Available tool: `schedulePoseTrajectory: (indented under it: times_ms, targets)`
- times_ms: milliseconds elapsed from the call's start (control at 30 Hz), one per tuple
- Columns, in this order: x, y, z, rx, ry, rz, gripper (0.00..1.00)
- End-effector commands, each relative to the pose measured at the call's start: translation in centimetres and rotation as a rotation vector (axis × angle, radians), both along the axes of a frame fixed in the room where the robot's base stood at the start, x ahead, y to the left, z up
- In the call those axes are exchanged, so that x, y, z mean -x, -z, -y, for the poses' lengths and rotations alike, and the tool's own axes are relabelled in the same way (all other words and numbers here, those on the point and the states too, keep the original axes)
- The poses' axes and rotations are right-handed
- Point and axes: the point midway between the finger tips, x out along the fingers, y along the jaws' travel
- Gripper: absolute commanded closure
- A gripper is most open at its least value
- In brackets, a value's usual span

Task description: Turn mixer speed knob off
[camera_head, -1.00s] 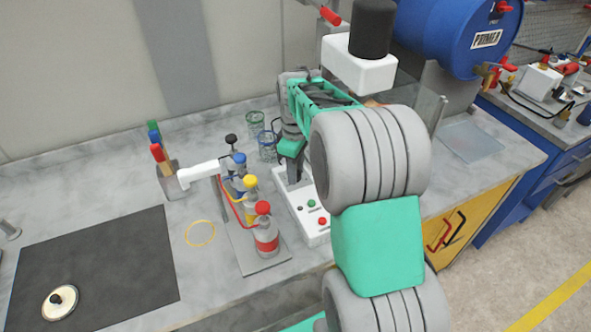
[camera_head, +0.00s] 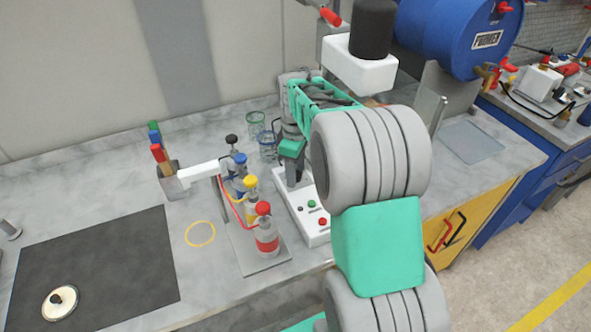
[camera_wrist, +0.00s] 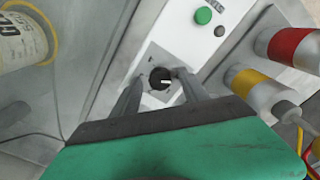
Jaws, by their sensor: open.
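The mixer speed knob (camera_wrist: 160,78) is a small black round knob with a light pointer mark, on the white panel of the mixer base (camera_wrist: 172,48). In the wrist view it sits between the two grey fingers of my gripper (camera_wrist: 158,88), which are apart, one on each side of it. I cannot tell whether either finger touches it. In the head view my gripper (camera_head: 291,172) points down over the rear of the white mixer base (camera_head: 312,228), and the knob is hidden there. A green button (camera_wrist: 204,15) is farther along the panel.
Several colour-banded bottles (camera_head: 266,238) stand on a metal rack left of the mixer base. Glass beakers (camera_head: 256,122) stand behind. The white mixer head with a black motor (camera_head: 371,28) is above my arm. Open worktop lies around the yellow ring (camera_head: 201,234).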

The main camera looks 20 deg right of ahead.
Motion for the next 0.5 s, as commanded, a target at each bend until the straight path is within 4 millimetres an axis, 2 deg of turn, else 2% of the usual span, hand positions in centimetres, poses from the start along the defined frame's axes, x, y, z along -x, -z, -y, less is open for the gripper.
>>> schedulePoseTrajectory:
  times_ms: [233,500]
  targets:
    - [0.0,-0.6,0.0,0.001,0.001,0.001,0.48]
    - [-0.1,-5.9,0.0,0.001,0.000,0.004,0.48]
